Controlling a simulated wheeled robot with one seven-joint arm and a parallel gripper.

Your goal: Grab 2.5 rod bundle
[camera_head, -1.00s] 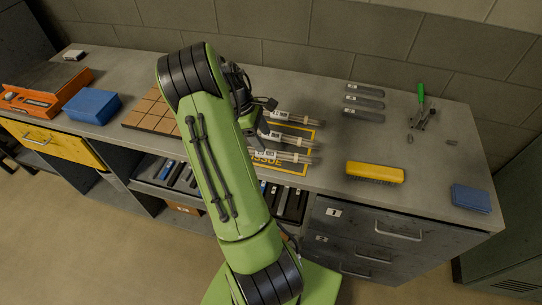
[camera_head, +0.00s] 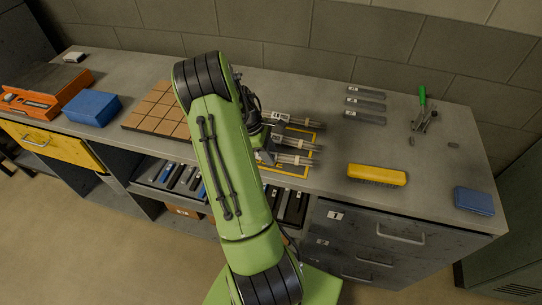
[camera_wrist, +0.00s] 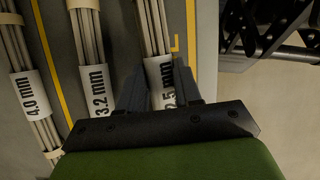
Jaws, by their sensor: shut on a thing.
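Three bundles of thin grey rods with cream bands and white labels lie side by side on the bench. In the wrist view the labels read 4.0 mm (camera_wrist: 37,95), 3.2 mm (camera_wrist: 95,85) and 2.5 mm, left to right. The 2.5 rod bundle (camera_wrist: 153,30) runs between the fingers of my gripper (camera_wrist: 160,78), which is shut on it near its label. The fingers cover part of the label. In the head view the 2.5 bundle (camera_head: 300,160) is nearest the bench front; my arm hides part of my gripper (camera_head: 268,152).
A brown tiled block (camera_head: 158,108) is left. Drawers and an open shelf are below.

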